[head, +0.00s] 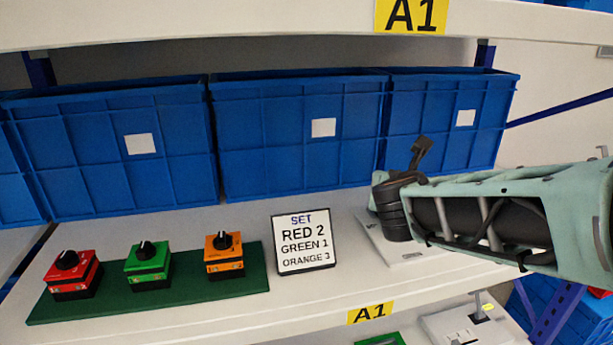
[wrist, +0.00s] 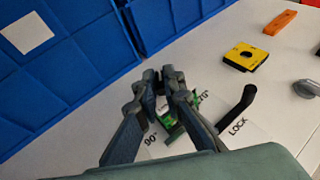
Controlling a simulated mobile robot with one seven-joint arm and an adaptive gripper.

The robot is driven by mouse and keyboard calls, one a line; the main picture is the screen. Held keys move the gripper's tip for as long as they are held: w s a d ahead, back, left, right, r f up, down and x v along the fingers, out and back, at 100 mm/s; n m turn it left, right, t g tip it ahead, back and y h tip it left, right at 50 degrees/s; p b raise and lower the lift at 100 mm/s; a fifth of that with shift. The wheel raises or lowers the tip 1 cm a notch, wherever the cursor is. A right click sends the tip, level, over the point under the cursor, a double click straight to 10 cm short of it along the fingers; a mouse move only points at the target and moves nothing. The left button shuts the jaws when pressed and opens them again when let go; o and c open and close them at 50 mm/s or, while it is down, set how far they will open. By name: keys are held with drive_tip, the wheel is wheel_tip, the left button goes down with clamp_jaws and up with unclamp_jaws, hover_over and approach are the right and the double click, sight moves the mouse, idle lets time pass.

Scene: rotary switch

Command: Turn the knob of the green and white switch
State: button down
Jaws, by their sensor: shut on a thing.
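The green and white switch (wrist: 170,128) lies ahead of and below my gripper (wrist: 165,76) in the wrist view. It has a pale plate marked 90°, 70° and LOCK, with green parts in the middle. My fingers are close together over the green middle and shut on its knob, which they almost wholly hide. A black bent lever (wrist: 238,108) stands just right of the fingers, near the LOCK label. In the head view my arm comes in from the right over a white plate (head: 412,255), and my fingertips cannot be made out.
Red (head: 70,275), green (head: 148,266) and orange (head: 224,256) switches with black knobs stand on a green board (head: 110,308). A sign (head: 305,242) reads RED 2, GREEN 1, ORANGE 3. Blue crates (head: 300,140) line the back. A yellow block (wrist: 246,57) lies farther along.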

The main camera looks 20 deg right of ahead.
drive_tip(key=n+t+y+b, duration=0.1)
drive_tip(key=b, duration=0.1)
drive_tip(key=d+n+y+b, duration=0.1)
drive_tip(key=n+y, duration=0.1)
drive_tip(key=shift+s+f+n+t+y+b, duration=0.1)
drive_tip(key=shift+s+n+t+y+b, duration=0.1)
drive_tip(key=shift+n+t+y+b, duration=0.15)
drive_tip(key=shift+d+n+t+y+b, duration=0.25)
drive_tip(key=shift+n+t+y+b, duration=0.1)
drive_tip(key=shift+n+y+b, duration=0.95)
drive_tip(key=shift+y, duration=0.45)
drive_tip(key=c, duration=2)
unclamp_jaws()
drive_tip(key=shift+c, duration=0.2)
drive_tip(key=v, duration=1.2)
drive_tip(key=shift+r, duration=0.2)
drive_tip(key=shift+a, duration=0.1)
